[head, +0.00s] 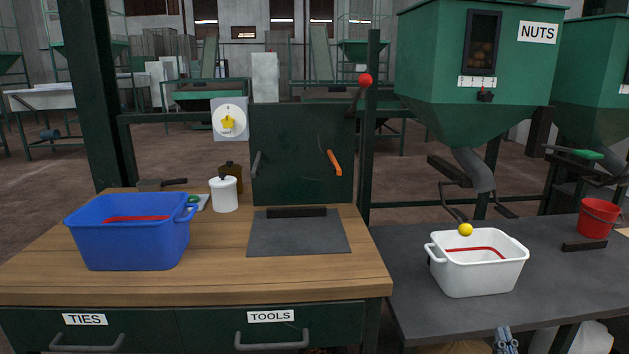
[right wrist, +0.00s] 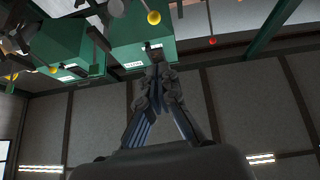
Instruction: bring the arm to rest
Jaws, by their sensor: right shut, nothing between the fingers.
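My right gripper (head: 505,335) shows at the bottom edge of the head view, in front of the dark side table and below the white tub. In the right wrist view, its fingers (right wrist: 156,50) meet at the tips with nothing between them. It is apart from everything around it. The rest of my right arm is mostly out of the head view. My left gripper is in neither view.
A wooden workbench (head: 215,275) carries a blue tub (head: 130,245), a white jar (head: 224,194) and a dark mat (head: 298,236). The dark side table (head: 395,250) holds a white tub (head: 475,280) and a red bucket (head: 597,219). A green NUTS hopper (head: 430,70) hangs above.

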